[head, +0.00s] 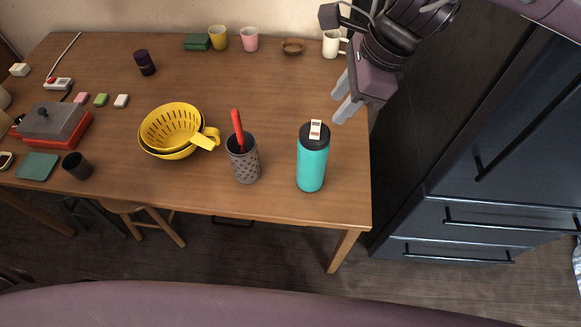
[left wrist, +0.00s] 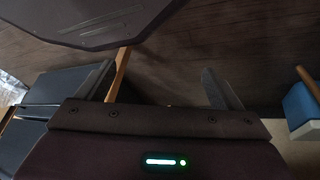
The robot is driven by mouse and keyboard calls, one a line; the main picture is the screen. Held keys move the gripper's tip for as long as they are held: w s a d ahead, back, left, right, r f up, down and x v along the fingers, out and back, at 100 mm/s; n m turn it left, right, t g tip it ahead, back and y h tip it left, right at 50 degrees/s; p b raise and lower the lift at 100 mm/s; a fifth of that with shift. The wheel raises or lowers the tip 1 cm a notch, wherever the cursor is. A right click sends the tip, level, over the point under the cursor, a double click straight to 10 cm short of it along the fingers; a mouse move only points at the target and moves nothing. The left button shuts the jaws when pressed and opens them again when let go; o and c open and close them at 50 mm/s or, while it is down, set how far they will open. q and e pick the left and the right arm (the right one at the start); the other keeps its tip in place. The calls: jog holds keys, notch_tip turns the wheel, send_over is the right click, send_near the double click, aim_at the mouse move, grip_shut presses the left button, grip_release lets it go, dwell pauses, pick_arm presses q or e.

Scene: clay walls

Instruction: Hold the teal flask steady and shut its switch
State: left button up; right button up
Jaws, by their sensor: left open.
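The teal flask (head: 312,166) stands upright near the front right corner of the wooden table. It has a black lid, and a small white switch (head: 315,129) with a reddish mark sits on top. The switch's position is too small to tell. My right gripper (head: 339,107) is open and empty, above and just to the right of the flask, not touching it. My left gripper is out of the head view.
A grey perforated cup (head: 244,162) with a red-handled tool stands left of the flask. Yellow colanders (head: 172,130) sit further left. A white mug (head: 331,44) stands behind, near the right edge. A dark cabinet (head: 470,150) rises right of the table. Bare tabletop lies behind the flask.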

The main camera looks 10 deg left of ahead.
pick_arm(q)
jog(key=w+d+r+m+t+h, duration=0.25)
jog(key=d+r, duration=0.35)
jog(key=r, duration=0.4)
jog(key=w+d+r+m+t+h, duration=0.15)
jog(key=w+d+r+h, duration=0.35)
jog(key=r, duration=0.5)
jog(key=w+d+r+m+t+h, duration=0.2)
jog(key=d+r, duration=0.4)
jog(key=r, duration=0.3)
jog(key=n+t, duration=0.3)
jog(key=t, duration=0.1)
send_near(301, 165)
jog(key=shift+y, duration=0.45)
jog(key=x, duration=0.6)
jog(key=shift+s+d+r, duration=0.1)
jog(key=shift+s+d, duration=0.1)
jog(key=shift+s, duration=0.05)
jog(key=shift+w+d+r, duration=0.1)
jog(key=shift+w+r, duration=0.05)
jog(key=shift+w, duration=0.2)
jog(key=x, duration=0.7)
jog(key=shift+d, duration=0.1)
